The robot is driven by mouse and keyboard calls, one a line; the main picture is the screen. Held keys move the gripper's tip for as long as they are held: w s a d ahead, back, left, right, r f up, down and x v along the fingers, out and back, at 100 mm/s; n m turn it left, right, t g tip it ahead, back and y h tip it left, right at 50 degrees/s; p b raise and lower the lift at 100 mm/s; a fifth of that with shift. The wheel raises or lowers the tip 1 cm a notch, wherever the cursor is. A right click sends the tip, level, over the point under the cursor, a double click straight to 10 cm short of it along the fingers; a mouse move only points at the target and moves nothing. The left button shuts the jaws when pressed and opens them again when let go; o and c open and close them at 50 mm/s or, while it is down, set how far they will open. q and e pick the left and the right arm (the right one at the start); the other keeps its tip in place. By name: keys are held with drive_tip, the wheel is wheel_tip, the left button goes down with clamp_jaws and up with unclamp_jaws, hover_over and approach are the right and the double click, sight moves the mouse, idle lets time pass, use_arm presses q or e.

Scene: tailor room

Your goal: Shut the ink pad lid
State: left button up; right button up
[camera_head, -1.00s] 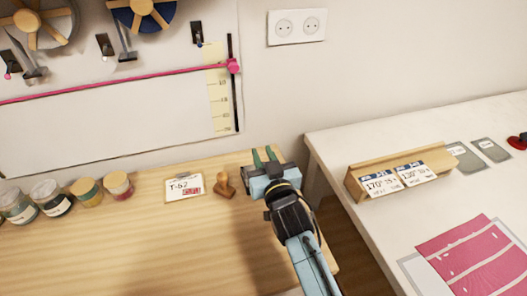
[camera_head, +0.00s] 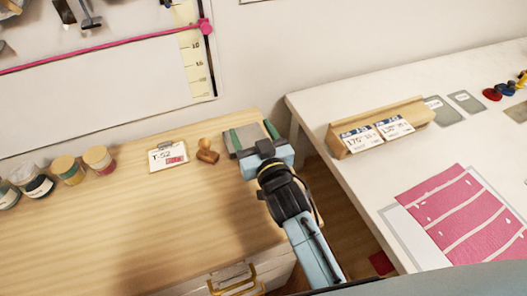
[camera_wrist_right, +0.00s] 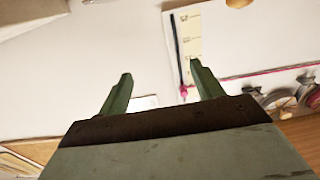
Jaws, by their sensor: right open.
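My right gripper (camera_head: 252,134) is open over the back right corner of the wooden table. Its two green fingers are apart and point toward the wall. A flat grey piece (camera_head: 249,139) shows between the fingers. It looks like part of the ink pad, but the gripper hides much of it, and I cannot tell lid from base or whether it is touched. In the right wrist view, the open fingers (camera_wrist_right: 162,88) have only wall and wall items between them. No ink pad can be made out there. My left gripper is not in view.
A wooden stamp (camera_head: 207,151) and a T-52 card (camera_head: 168,156) lie left of the gripper. Several jars (camera_head: 68,170) stand farther left. A white table (camera_head: 310,125) with a wooden tag holder (camera_head: 380,125) stands right, across a gap. The wooden table's front is clear.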

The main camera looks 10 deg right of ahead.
drive_tip(key=s+d, duration=0.1)
drive_tip(key=s, duration=0.7)
drive_tip(key=shift+d, duration=0.3)
